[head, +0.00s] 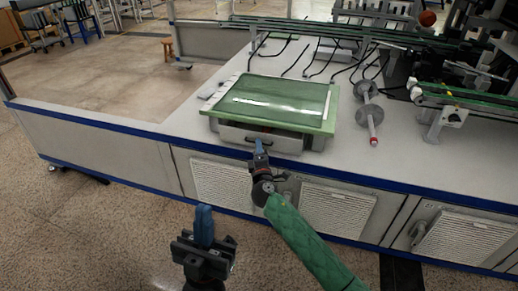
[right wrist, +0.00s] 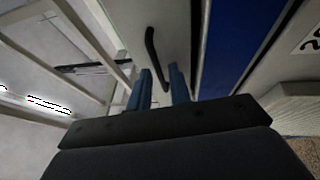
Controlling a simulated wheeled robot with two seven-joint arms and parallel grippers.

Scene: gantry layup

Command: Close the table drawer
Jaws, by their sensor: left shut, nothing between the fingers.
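The table drawer (head: 290,143) is a pale grey box under the green-topped unit (head: 275,101) on the table. Its front stands out a little, with a dark gap under the green rim. Its black handle (head: 257,141) is on the front; it also shows in the right wrist view (right wrist: 153,48). My right gripper (head: 259,147) is right at the handle, its blue fingers apart; in the right wrist view the handle's near end appears between the fingertips (right wrist: 161,69). I cannot tell whether they touch. My left gripper (head: 204,212) is shut and empty, low in front of the table.
The long table (head: 190,123) has a blue edge and white vented panels below. A metal rod with discs (head: 370,115) lies right of the drawer unit. Black cables and green rails (head: 330,30) are behind it. The floor (head: 100,225) at the left front is clear.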

